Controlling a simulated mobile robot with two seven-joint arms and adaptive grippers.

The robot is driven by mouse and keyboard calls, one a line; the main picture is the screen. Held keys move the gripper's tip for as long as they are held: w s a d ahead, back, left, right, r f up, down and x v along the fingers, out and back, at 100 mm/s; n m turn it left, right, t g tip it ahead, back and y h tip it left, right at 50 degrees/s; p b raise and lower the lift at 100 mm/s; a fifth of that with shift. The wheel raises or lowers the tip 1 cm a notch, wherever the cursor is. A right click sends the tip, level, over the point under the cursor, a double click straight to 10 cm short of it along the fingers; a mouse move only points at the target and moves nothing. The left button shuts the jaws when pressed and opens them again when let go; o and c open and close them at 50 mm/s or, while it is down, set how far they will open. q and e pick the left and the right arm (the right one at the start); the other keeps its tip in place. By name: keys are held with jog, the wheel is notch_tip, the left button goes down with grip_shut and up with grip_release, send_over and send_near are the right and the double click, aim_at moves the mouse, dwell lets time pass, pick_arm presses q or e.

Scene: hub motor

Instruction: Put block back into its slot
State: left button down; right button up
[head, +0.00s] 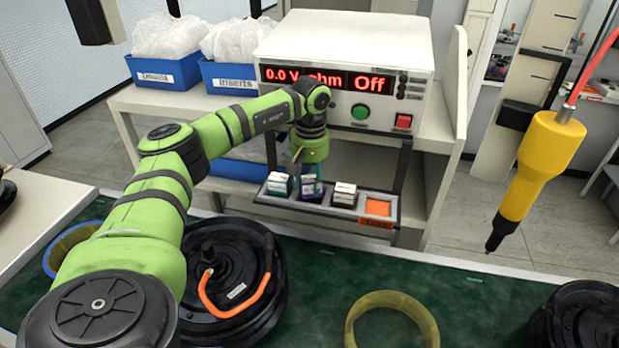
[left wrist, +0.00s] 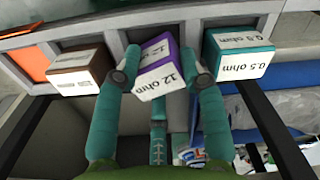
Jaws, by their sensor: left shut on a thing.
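My left gripper (head: 309,172) is over the block rack (head: 325,212) below the test box. In the left wrist view my left gripper (left wrist: 160,80) has its fingers on either side of the purple and white 12 ohm block (left wrist: 160,70). This block (head: 311,189) is tilted relative to its neighbours, at the second slot from the left in the head view. I cannot tell whether it touches the slot floor. A teal 0.5 ohm block (head: 278,184) and a brown block (head: 345,194) sit on either side. The rightmost slot (head: 378,207) has an orange floor and is empty.
The test box (head: 345,60) reads "Off" and has green and red buttons. Blue bins (head: 165,73) stand left of it. A black hub motor (head: 232,280) with an orange cable and a yellow ring (head: 392,318) lie on the green mat. A yellow tool (head: 540,165) hangs at right.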

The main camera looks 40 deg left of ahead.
aim_at(310, 179)
pick_arm(q)
jog(key=shift+f, duration=0.2)
jog(key=c, duration=0.7)
grip_release()
jog(key=shift+r, duration=0.1)
jog(key=shift+r, duration=0.65)
notch_tip(310, 179, up, 5)
jog(key=shift+d+r+b, duration=0.1)
jog(key=shift+r+b, duration=0.1)
jog(key=shift+b, duration=0.7)
jog(key=shift+r, duration=0.55)
